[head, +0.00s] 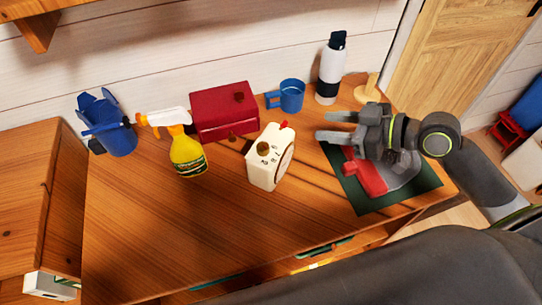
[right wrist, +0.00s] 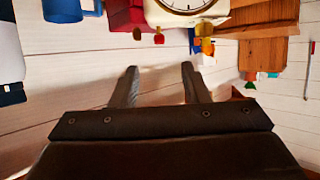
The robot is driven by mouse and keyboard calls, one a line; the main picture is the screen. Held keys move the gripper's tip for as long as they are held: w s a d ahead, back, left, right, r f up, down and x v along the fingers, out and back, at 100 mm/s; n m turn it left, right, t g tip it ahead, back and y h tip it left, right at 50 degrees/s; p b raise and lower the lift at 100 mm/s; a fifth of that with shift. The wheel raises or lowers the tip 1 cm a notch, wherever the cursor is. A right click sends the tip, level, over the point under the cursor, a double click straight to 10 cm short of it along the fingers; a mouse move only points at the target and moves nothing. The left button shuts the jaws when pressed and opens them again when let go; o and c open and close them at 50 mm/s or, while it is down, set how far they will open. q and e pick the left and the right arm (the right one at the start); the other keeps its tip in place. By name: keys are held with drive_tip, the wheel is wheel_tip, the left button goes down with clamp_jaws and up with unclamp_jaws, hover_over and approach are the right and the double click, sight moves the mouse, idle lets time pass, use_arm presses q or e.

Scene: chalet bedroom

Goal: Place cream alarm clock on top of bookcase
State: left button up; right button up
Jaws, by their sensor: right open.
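The cream alarm clock (head: 262,174) stands upright on the wooden top (head: 150,230), near its middle; its round dial faces right and a red button sits on top. In the right wrist view the clock (right wrist: 184,18) is at the top edge, partly cut off, beyond the fingers. My right gripper (head: 324,126) is open and empty, to the right of the clock and apart from it, its fingers pointing left. It also shows in the right wrist view (right wrist: 159,70). My left gripper is not in view. I cannot tell for sure which furniture is the bookcase.
Behind the clock are a red box (head: 226,108), a blue mug (head: 291,96) and a white bottle (head: 330,70). A yellow spray bottle (head: 188,157) and blue holder (head: 115,138) stand left. A dark green mat (head: 420,184) lies under my right arm. Another wooden unit (head: 30,170) adjoins at left.

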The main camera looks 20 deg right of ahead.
sight(286, 123)
drive_tip(key=shift+p+x, duration=0.3)
drive_tip(key=shift+x, duration=3.2)
drive_tip(key=shift+w+a+f, duration=0.2)
drive_tip(key=shift+w+a, duration=0.2)
drive_tip(key=shift+p+x, duration=0.7)
drive_tip(key=shift+x, duration=1.35)
drive_tip(key=shift+f, duration=0.1)
clamp_jaws()
